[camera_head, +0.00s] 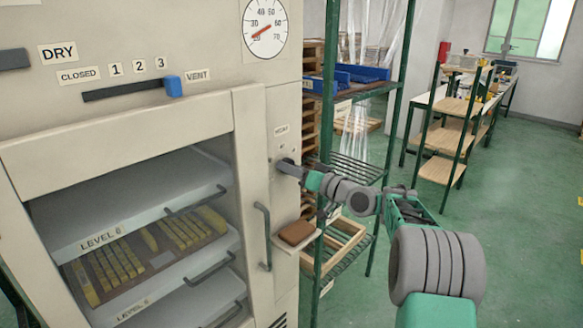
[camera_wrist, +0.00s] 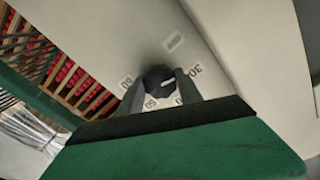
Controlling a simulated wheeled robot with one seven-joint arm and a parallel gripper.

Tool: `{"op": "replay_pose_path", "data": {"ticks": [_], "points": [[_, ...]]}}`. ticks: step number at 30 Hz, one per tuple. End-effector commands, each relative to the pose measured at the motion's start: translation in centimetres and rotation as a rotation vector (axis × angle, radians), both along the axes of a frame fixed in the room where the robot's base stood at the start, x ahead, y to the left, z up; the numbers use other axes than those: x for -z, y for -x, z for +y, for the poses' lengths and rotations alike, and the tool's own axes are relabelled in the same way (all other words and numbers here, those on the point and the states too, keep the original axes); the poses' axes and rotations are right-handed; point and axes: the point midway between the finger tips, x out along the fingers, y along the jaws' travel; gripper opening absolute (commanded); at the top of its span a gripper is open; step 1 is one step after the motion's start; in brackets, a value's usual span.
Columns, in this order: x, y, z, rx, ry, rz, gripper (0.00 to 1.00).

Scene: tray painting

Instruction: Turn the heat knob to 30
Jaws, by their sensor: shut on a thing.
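The heat knob (camera_wrist: 158,74) is round and dark, on the cabinet's narrow right panel. In the wrist view it sits between the two grey fingers of my gripper (camera_wrist: 160,88), which are shut on it. A short white mark shows on the knob, but I cannot tell which number it points to. Labels around it include 30 (camera_wrist: 193,68), 50 (camera_wrist: 150,102) and 60 (camera_wrist: 126,80). In the head view my gripper (camera_head: 287,167) reaches the panel and mostly hides the knob.
A round dial (camera_head: 266,48) above has a red needle near 20. A slider with a blue handle (camera_head: 174,86) stands near VENT. The cabinet's open front shows trays (camera_head: 130,200) with yellow pieces. A door handle (camera_head: 263,235) and a green shelf rack (camera_head: 325,110) are close to my arm.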

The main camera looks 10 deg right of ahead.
Motion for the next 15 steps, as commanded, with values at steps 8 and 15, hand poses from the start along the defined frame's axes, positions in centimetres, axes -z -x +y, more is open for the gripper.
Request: {"op": "replay_pose_path", "data": {"ticks": [8, 15], "points": [[-0.08, 0.04, 0.03, -0.001, -0.151, 0.112, 0.02], [-0.05, 0.03, 0.04, 0.000, -0.220, 0.161, 0.02]]}}
